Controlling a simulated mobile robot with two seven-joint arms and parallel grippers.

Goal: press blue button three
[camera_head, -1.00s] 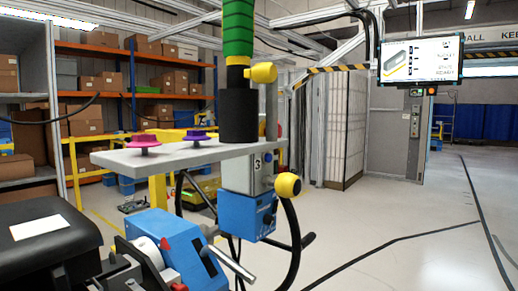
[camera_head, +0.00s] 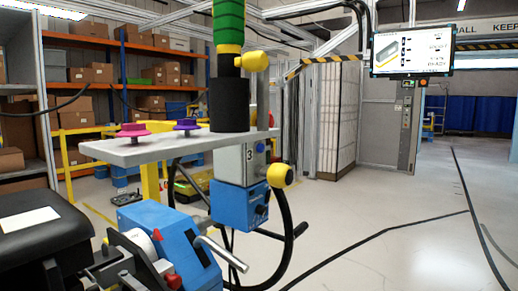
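A grey box marked "3" (camera_head: 249,155) hangs under the right end of a grey shelf plate (camera_head: 150,150). A blue box (camera_head: 236,206) with a dark knob sits directly below it. A yellow round knob (camera_head: 281,175) sticks out at the right of the boxes. I cannot make out a separate blue button. Neither of my grippers shows in the head view.
A black cylinder (camera_head: 229,105) under a green ribbed hose stands above the plate. A pink knob (camera_head: 133,130) and a purple knob (camera_head: 187,125) sit on it. A blue machine (camera_head: 170,235) and a black box (camera_head: 40,250) fill the lower left.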

